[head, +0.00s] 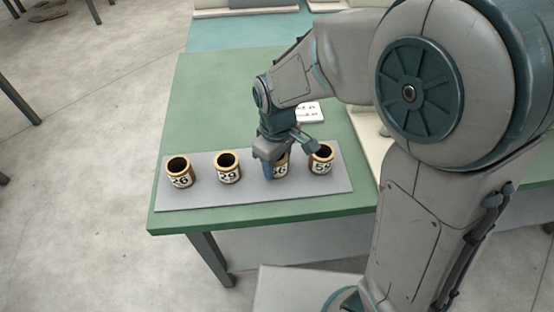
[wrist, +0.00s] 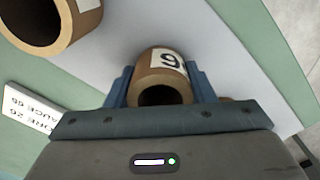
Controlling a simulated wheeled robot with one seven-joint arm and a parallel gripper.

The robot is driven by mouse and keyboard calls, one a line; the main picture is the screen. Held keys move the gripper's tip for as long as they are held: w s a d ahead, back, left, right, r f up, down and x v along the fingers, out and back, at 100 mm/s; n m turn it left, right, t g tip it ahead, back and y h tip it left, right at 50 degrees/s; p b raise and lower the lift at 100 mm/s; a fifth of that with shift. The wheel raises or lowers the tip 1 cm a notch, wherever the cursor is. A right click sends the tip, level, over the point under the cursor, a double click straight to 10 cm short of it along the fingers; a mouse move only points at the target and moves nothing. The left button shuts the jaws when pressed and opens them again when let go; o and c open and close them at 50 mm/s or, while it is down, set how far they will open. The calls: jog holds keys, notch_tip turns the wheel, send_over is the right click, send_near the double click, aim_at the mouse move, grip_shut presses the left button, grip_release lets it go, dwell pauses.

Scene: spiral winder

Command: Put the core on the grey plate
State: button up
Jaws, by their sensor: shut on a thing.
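The grey plate (head: 250,199) lies on the green table with cores in a row along it. My gripper (head: 270,160) is shut on the third core from the left (head: 282,170), partly hidden behind a finger in the head view. In the wrist view the blue fingers (wrist: 161,88) sit either side of this brown core (wrist: 158,62); its white label shows one digit, a 6 or 9. The core is at the plate, but I cannot tell whether it touches it. The card (wrist: 30,112) carries text with "26", seen upside down.
Other cores stand on the plate: the far left (head: 179,172), the second (head: 228,168), labelled 29, and the far right (head: 321,159), labelled 59, close to my gripper. The white card (head: 309,112) lies behind. The green table (head: 215,100) is clear at back left.

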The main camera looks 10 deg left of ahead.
jog(key=o, duration=1)
jog(key=shift+f, duration=0.1)
notch_tip(320, 180, up, 12)
jog(key=p, duration=0.1)
jog(key=s+d+m+t, duration=0.1)
jog(key=s+d+m, duration=0.1)
jog(key=d+m, duration=0.2)
jog(key=s+d+f+m+t, duration=0.1)
jog(key=s+d+m, duration=0.2)
jog(key=d, duration=0.6)
jog(key=s+d+m, duration=0.3)
jog(key=d+m, duration=0.2)
jog(key=d, duration=0.2)
jog(key=shift+d+f+t, duration=0.1)
jog(key=shift+f+t, duration=0.05)
jog(key=shift+t, duration=0.25)
jog(key=shift+w, duration=0.1)
